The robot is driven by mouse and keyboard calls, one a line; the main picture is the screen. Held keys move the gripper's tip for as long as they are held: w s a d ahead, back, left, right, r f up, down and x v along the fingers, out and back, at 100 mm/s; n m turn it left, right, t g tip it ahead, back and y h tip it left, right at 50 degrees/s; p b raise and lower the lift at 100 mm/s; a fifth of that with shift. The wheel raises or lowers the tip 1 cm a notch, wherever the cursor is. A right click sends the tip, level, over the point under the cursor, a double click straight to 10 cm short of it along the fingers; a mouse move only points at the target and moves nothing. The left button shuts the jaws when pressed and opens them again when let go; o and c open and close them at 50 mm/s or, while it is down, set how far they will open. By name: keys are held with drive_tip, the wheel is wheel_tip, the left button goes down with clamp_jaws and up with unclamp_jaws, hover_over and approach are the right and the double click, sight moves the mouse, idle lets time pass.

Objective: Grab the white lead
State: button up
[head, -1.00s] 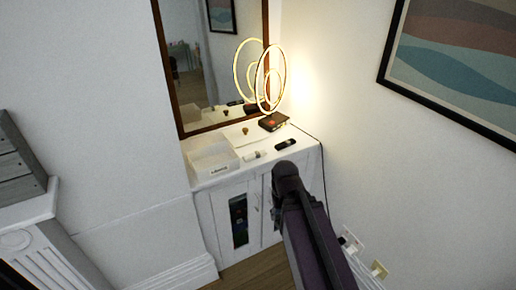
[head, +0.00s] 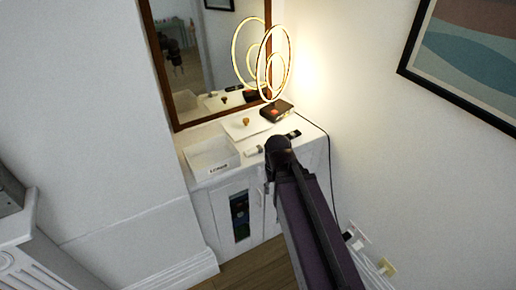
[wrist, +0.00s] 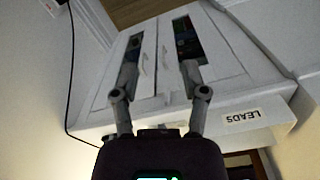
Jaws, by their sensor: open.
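I cannot make out a white lead for certain. A small whitish object (head: 253,151) lies on the white cabinet top beside the tray; it is too small to tell whether it is the lead. An open white tray (head: 212,159) with a "LEADS" label stands at the cabinet's left front, and the label (wrist: 243,117) shows upside down in the wrist view. My gripper (wrist: 160,72) is open with nothing between its fingers, in front of the white cabinet doors (wrist: 155,62). In the head view my arm hides the fingers and part of the cabinet front.
On the cabinet are a dark box with a red spot (head: 277,111), a dark handheld object (head: 292,134), a small brown knob (head: 246,121) and a lit ring lamp (head: 273,62). A mirror (head: 205,55) stands behind. A dark cable (head: 331,180) hangs right, near wall sockets (head: 355,238).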

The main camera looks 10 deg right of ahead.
drive_tip(key=o, duration=0.4)
drive_tip(key=w+r+m+p, duration=0.1)
drive_tip(key=w+m, duration=0.4)
drive_tip(key=w, duration=0.4)
drive_tip(key=w+r+m+p, duration=0.2)
drive_tip(key=w+m, duration=0.2)
drive_tip(key=w, duration=0.6)
drive_tip(key=w+r+m+p, duration=0.2)
drive_tip(key=w+m, duration=0.3)
drive_tip(key=w, duration=0.5)
drive_tip(key=shift+r+m, duration=0.15)
drive_tip(key=shift+m, duration=0.15)
drive_tip(key=b, duration=0.8)
hover_over(257, 148)
wheel_tip(257, 148, down, 9)
drive_tip(key=shift+d+r, duration=0.15)
drive_tip(key=shift+f+b, duration=2.6)
drive_tip(key=shift+b, duration=0.2)
